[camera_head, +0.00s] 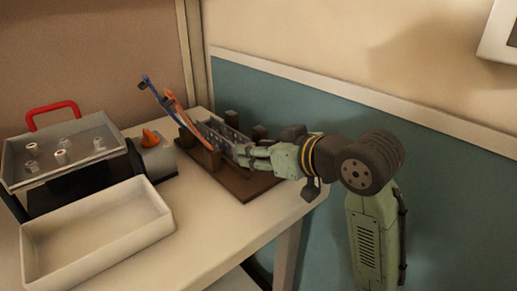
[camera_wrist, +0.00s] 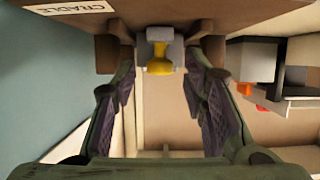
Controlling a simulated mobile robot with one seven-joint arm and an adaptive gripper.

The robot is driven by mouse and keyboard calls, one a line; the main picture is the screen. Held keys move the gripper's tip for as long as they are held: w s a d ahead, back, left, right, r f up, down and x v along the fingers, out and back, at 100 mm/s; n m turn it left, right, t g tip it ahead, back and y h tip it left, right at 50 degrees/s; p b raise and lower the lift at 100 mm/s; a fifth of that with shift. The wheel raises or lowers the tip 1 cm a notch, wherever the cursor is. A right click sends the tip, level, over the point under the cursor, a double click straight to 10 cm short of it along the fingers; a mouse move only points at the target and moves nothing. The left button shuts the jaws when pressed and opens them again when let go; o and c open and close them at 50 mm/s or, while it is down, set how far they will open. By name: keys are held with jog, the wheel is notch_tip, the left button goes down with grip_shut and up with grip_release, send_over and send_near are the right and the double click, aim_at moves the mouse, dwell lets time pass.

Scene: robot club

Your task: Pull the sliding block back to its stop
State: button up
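In the wrist view a small grey block (camera_wrist: 165,47) with a yellow knob (camera_wrist: 159,63) shows at the top centre, between my fingertips. It looks like the sliding block. My gripper (camera_wrist: 160,85) is open, with one dark-padded finger on each side of the knob and a visible gap to both. In the head view my gripper (camera_head: 243,154) reaches in from the right over a brown wooden base (camera_head: 245,187). There the block and knob are hidden behind the gripper and fixture parts.
A label (camera_wrist: 75,7) reads CRADLE. Brown posts, a blue tool (camera_head: 156,92) and an orange one (camera_head: 178,108) stand left of my gripper. A white tray (camera_head: 100,242), a red-handled case (camera_head: 65,150) and an orange-knobbed grey box (camera_head: 157,160) stand farther left. The wall is close behind.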

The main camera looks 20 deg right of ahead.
grip_shut()
dwell(0.6)
dwell(0.3)
